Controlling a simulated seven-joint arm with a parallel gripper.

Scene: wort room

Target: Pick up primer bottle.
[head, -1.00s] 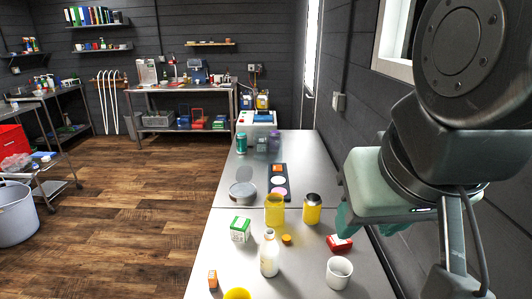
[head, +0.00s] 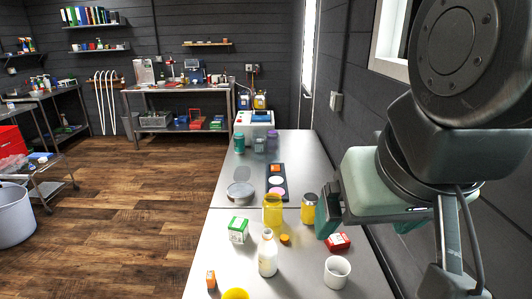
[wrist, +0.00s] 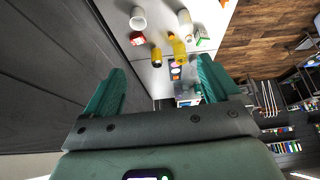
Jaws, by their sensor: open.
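A white bottle (head: 268,252) with a pale cap, the likeliest primer bottle, stands upright on the near part of the grey table (head: 225,262). No label can be read. It also shows in the wrist view (wrist: 185,20), near the top edge. My gripper (head: 352,218) is to the right of the bottle, apart from it and above the table's right side. In the wrist view my two teal fingers (wrist: 160,72) are spread wide with nothing between them close up.
Around the bottle stand a yellow jar (head: 272,210), a dark-lidded yellow jar (head: 309,208), an orange cap (head: 285,240), a green-and-white box (head: 238,230), a red box (head: 337,242) and a white mug (head: 337,272). The dark wall (head: 362,125) is close on the right.

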